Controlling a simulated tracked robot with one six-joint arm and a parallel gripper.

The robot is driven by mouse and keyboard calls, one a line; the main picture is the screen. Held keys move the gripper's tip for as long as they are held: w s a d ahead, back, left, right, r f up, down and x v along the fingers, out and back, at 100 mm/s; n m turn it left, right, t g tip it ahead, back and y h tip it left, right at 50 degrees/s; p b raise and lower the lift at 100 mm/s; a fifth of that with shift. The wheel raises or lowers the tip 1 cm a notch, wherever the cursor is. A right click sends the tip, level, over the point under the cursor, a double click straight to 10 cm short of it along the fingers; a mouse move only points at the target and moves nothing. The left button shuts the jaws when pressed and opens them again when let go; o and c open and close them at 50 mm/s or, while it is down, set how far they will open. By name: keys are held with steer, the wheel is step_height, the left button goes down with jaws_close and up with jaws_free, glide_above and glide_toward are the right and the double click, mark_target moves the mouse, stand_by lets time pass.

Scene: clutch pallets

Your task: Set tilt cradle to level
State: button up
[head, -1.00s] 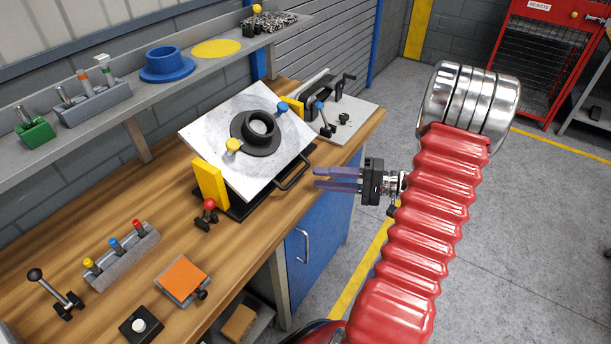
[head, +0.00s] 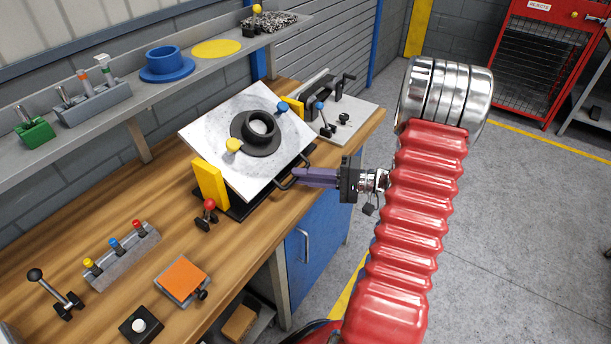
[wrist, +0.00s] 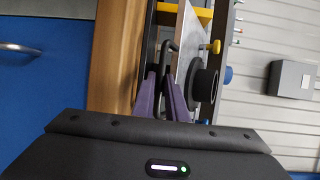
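The tilt cradle is a white speckled plate (head: 225,125) standing steeply tilted over a black base on the wooden bench, with a black ring (head: 254,128) in its middle. A yellow knob (head: 233,146) and a blue knob (head: 282,107) sit beside the ring. A black handle (head: 283,184) sticks out from the cradle's front side. My gripper (head: 297,176) reaches it from the right with purple fingers. In the wrist view, the handle (wrist: 168,52) runs down between the fingers (wrist: 164,85), which look closed on it. The exact contact is small and partly hidden.
Yellow brackets (head: 210,183) flank the cradle. A red-knobbed lever (head: 208,212) stands close in front. A vise-like fixture (head: 340,105) is behind it on the right. A shelf (head: 110,110) runs along the wall. The floor to the right is free.

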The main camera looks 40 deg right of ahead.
jaws_close()
steer(key=shift+d+f, duration=0.1)
steer(key=shift+s+d, duration=0.1)
stand_by(0.3)
